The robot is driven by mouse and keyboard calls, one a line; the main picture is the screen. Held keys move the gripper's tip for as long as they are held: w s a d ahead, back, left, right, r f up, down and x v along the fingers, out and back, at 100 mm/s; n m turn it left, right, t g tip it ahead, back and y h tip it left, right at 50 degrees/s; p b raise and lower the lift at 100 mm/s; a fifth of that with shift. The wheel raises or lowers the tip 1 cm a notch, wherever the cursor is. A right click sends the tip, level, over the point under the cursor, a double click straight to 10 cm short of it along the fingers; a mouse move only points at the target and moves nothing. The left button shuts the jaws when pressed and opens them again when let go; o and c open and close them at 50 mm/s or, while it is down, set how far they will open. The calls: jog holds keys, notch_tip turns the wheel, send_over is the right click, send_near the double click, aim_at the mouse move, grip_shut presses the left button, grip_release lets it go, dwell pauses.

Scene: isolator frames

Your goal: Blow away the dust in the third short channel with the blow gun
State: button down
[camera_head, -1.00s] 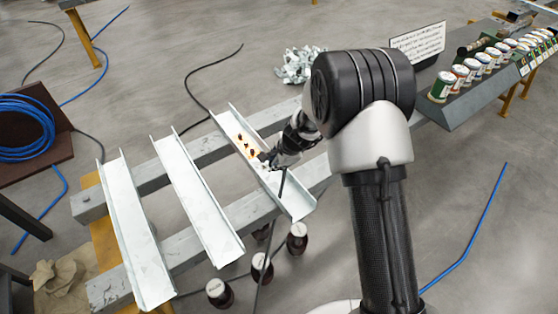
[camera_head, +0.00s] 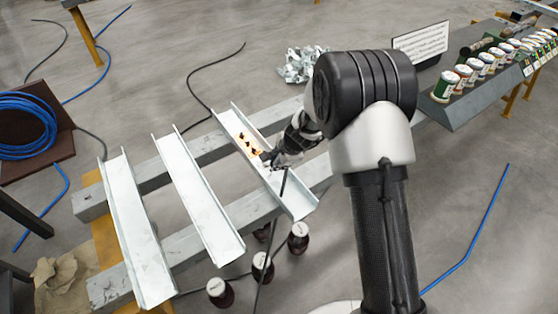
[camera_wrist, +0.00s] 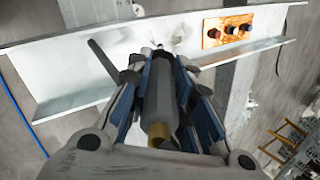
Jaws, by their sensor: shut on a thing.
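Three short white channels lie side by side on grey beams in the head view: the left channel (camera_head: 134,228), the middle channel (camera_head: 199,200) and the right channel (camera_head: 291,200). My gripper (camera_head: 272,158) is over the right channel. In the wrist view my gripper (camera_wrist: 160,85) is shut on the blow gun (camera_wrist: 158,100), a grey cylinder with a brass end. Its thin nozzle points at the channel (camera_wrist: 75,55). Faint grey dust smudges (camera_wrist: 182,33) show on the channel near the nozzle. An orange patch with dark lumps (camera_wrist: 228,29) lies farther right.
Dark bottles with pale caps (camera_head: 262,266) stand below the channels. A coiled blue hose (camera_head: 22,125) lies at the left, and a row of cans (camera_head: 470,70) stands on a grey bench at the right. A dark hose hangs by the right channel.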

jog(key=shift+f+b, duration=0.3)
jog(key=shift+f, duration=0.05)
jog(key=shift+w+a+r+p, duration=0.2)
jog(key=shift+w+p, duration=0.1)
jog(key=shift+p, duration=0.3)
jog(key=shift+w+a+p, duration=0.15)
jog(key=shift+w+p, duration=0.1)
jog(key=shift+p, duration=0.15)
jog(key=shift+w+a, duration=0.15)
jog(key=shift+w, duration=0.05)
jog(key=shift+w+a+f+p, duration=0.1)
jog(key=shift+w+a+p, duration=0.3)
jog(key=shift+p, duration=0.4)
jog(key=shift+w+a+f+p, duration=0.1)
jog(key=shift+w+a+p, duration=0.1)
jog(key=shift+w+p, duration=0.45)
jog(key=shift+s+r, duration=0.15)
notch_tip(320, 180, up, 9)
jog(key=p, duration=0.8)
jog(key=shift+a, duration=0.1)
